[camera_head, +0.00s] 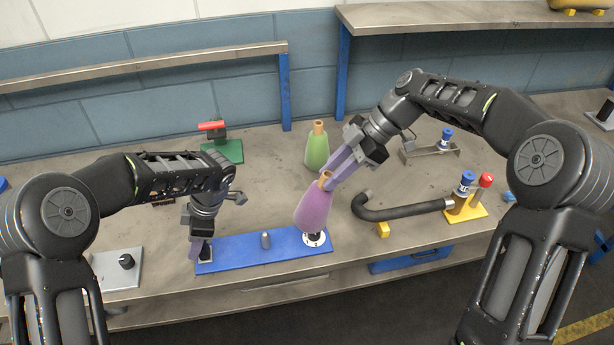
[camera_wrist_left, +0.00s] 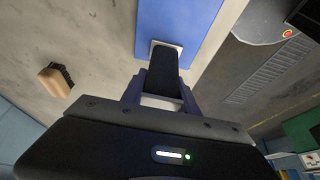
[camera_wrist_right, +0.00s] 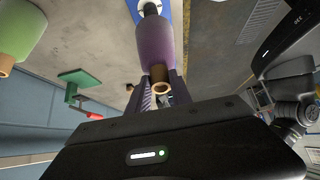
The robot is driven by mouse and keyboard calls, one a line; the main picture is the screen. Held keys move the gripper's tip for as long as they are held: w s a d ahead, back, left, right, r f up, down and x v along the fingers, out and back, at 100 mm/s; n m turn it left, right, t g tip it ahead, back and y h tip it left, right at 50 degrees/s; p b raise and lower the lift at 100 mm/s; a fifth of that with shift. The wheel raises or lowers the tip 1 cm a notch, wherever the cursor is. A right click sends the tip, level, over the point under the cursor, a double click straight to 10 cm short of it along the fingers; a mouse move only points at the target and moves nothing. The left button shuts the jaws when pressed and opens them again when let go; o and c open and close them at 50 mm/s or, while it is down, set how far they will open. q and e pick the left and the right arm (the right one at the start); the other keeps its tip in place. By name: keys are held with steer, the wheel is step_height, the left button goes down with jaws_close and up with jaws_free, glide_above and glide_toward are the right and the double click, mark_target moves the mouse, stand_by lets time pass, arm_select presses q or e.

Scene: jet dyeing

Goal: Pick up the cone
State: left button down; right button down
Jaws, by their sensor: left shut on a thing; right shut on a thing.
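A purple cone (camera_head: 314,208) with a tan top stands tilted at the right end of the blue plate (camera_head: 228,250), over a white round base. My right gripper (camera_head: 328,180) is shut on the cone near its tan top; the right wrist view shows the purple cone (camera_wrist_right: 155,45) between the fingers. A green cone (camera_head: 317,148) stands behind it, and also shows in the right wrist view (camera_wrist_right: 20,30). My left gripper (camera_head: 200,246) is shut on a dark block (camera_wrist_left: 165,65) at the left end of the blue plate.
A grey peg (camera_head: 266,239) stands mid-plate. A black bent pipe (camera_head: 400,211) and a yellow stand (camera_head: 465,212) with blue and red tops lie to the right. A green-based red-handled device (camera_head: 222,146) stands behind. A grey plate with a black knob (camera_head: 118,268) lies at the left.

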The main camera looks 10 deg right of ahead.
steer(key=d+r+h, duration=0.2)
steer(key=d+h, duration=0.1)
steer(key=d, duration=0.8)
steer(key=shift+h, duration=0.3)
steer(key=shift+d, duration=0.1)
arm_select(q)
steer(key=c, duration=0.8)
jaws_free()
steer(key=shift+c, duration=0.2)
steer(key=shift+r, duration=0.15)
steer(key=v, duration=1.1)
steer(key=shift+d+r, duration=0.15)
steer(key=shift+r, duration=0.25)
